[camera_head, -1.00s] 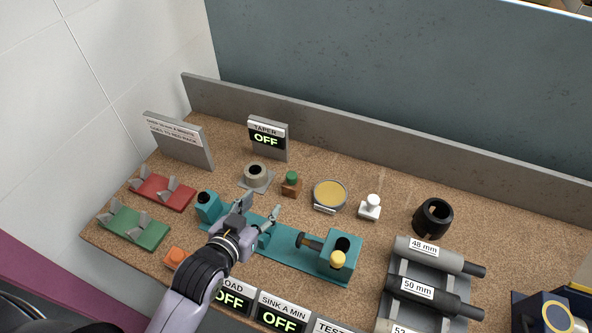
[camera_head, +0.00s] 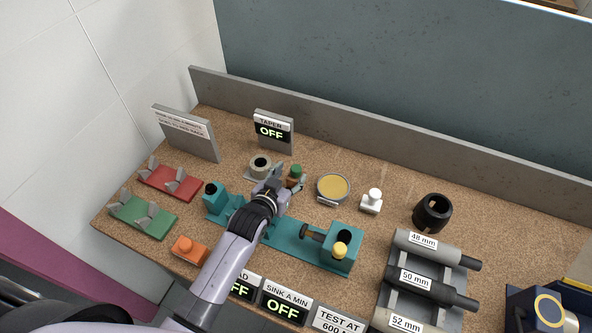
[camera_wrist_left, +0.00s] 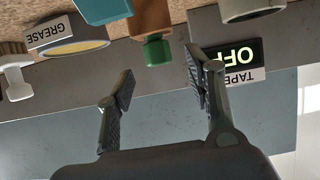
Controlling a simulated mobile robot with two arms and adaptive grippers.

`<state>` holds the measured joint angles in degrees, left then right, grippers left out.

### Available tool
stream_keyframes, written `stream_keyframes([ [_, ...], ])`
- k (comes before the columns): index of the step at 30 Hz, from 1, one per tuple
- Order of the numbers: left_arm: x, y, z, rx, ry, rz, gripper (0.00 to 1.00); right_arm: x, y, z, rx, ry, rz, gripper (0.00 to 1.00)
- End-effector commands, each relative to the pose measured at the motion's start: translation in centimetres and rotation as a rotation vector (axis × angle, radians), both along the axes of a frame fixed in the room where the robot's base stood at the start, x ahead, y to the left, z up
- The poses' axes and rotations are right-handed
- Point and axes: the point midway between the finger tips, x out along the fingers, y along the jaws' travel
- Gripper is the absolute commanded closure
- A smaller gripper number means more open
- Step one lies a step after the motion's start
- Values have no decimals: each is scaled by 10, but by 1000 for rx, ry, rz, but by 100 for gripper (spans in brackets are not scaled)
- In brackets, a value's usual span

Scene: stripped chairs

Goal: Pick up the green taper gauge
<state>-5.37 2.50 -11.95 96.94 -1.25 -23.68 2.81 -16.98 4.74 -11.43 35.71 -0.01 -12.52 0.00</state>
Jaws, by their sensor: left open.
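The green taper gauge (camera_head: 296,170) shows as a green cap on a small brown block (camera_head: 293,182), on the cork bench top between the grey ring fixture and the grease tin. In the left wrist view the green cap (camera_wrist_left: 157,52) and its brown block (camera_wrist_left: 152,18) appear upside down, beyond and between the finger directions. My left gripper (camera_head: 288,178) is open and empty, its fingers close to the gauge in the head view. In the left wrist view its fingertips (camera_wrist_left: 160,80) are spread apart. My right gripper is not in view.
A grey ring fixture (camera_head: 260,167) stands just left of the gauge, a grease tin (camera_head: 333,187) just right. The teal fixture (camera_head: 285,238) lies under my arm. The TAPER sign (camera_head: 272,128) stands behind. A white knob (camera_head: 372,201) and black ring (camera_head: 432,213) stand further right.

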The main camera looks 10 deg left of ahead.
Motion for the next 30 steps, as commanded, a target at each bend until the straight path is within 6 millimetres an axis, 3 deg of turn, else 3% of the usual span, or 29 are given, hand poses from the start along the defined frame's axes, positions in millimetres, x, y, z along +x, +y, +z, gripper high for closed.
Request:
stream_keyframes([
  [6, 21, -5, -9, 1, 0, 0, 51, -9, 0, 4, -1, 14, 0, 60],
  [16, 24, -6, -11, 0, 0, 0, 52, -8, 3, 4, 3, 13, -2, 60],
  [30, 24, -6, -11, 1, 0, 0, 83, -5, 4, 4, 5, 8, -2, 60],
])
